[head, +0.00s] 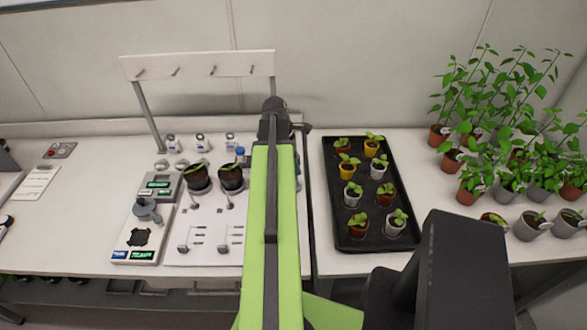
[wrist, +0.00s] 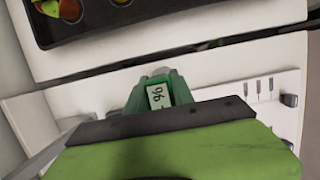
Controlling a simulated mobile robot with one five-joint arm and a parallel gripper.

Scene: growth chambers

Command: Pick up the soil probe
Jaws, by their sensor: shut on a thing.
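The soil probe (wrist: 158,94) shows in the wrist view as a green body with a small light display reading a % sign. It is at the dark front edge of my gripper (wrist: 158,118), which is shut on it. The probe's lower end is hidden. In the head view, my arm reaches forward over the bench and my gripper (head: 275,118) is at its far end. My arm hides most of the probe there, and the finger contact is not clear.
A black tray (head: 327,205) of potted seedlings lies close to the right of my arm. A white panel (head: 180,252) with two dark pots and metal fittings lies to the left. A hook rack (head: 197,64) stands behind. Taller plants (head: 510,130) crowd the far right.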

